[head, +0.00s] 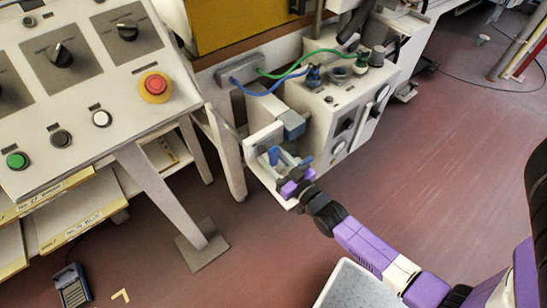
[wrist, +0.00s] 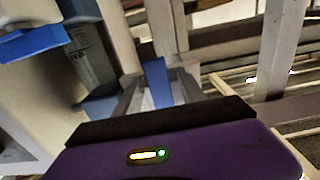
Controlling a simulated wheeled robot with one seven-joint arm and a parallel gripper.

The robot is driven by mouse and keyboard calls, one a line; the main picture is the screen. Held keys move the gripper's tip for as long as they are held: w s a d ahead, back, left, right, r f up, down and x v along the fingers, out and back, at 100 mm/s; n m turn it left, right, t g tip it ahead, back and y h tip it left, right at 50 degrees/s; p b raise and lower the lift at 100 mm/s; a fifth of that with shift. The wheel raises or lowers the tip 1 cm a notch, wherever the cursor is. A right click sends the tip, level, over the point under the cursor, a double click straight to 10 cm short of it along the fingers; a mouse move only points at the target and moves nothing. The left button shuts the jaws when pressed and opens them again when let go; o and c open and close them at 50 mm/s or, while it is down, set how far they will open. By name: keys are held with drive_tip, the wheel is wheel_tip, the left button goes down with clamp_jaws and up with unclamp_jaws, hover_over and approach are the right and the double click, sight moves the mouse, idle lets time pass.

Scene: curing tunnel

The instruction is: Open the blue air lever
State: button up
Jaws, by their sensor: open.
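The blue air lever (head: 273,155) is a small upright blue tab on the pale unit at the machine's lower side. In the wrist view it appears as a narrow blue strip (wrist: 157,82) between the fingers. My gripper (head: 288,168) is open at the lever, its purple body low beside the unit. The lever's base is hidden.
A blue-grey block (head: 292,125) sits just above the lever; blue and green hoses (head: 262,88) run behind it. A control panel with a red button (head: 155,86) stands at left.

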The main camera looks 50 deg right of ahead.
clamp_jaws()
idle(1.3)
